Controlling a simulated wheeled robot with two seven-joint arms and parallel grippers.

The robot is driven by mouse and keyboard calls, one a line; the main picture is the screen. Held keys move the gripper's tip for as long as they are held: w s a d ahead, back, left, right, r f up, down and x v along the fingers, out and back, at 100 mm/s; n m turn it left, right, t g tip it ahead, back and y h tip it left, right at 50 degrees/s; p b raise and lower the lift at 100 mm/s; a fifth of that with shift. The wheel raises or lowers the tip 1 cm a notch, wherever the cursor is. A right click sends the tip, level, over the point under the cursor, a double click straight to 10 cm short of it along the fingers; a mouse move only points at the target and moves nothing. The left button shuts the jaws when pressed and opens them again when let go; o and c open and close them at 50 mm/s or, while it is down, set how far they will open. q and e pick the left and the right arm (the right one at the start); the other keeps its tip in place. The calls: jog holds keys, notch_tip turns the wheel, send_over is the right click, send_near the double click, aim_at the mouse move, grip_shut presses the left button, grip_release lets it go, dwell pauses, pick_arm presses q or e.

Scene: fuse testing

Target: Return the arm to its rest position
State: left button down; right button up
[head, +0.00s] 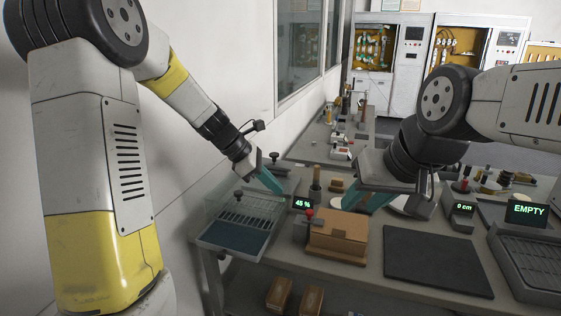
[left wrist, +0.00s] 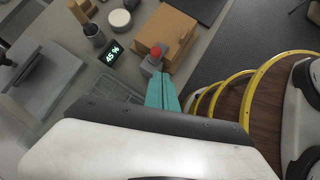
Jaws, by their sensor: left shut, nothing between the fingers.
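My left arm (head: 190,100) comes in from the left and reaches over the near left part of the workbench. My left gripper (head: 270,182) has teal fingers, shut with nothing between them. It hangs above the wire-topped tray (head: 212,239) near its back right corner. In the left wrist view the teal fingers (left wrist: 162,92) lie together, with the red-button device (left wrist: 154,60) just beyond their tips. My right gripper (head: 364,202) hangs above the bench behind the cardboard box; its teal fingers show, but their gap is unclear.
A cardboard box (head: 338,232) and a display reading 45 % (head: 302,203) stand near the tray. A dark mat (head: 435,262) lies to the right, then a display reading EMPTY (head: 528,211). A wall borders the bench's left side. Yellow hoops (left wrist: 235,85) show in the left wrist view.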

pick_arm(q)
jog(key=s+a+r+m+t+y, duration=0.1)
jog(key=s+a+r+m, duration=0.2)
jog(key=s+m, duration=0.3)
jog(key=s+a+r+m+t+y, duration=0.2)
jog(key=s+a+r+m, duration=0.2)
jog(key=s+m, duration=0.2)
jog(key=s+a+r+m+t+y, duration=0.1)
jog(key=s+a+r+m+y, duration=0.1)
jog(key=s+m, duration=0.5)
jog(key=s+a+r, duration=0.1)
jog(key=s+a, duration=0.1)
jog(key=s, duration=0.1)
jog(key=shift+a+r+t, duration=0.2)
jog(key=shift+a+t, duration=0.15)
jog(key=shift+t, duration=0.05)
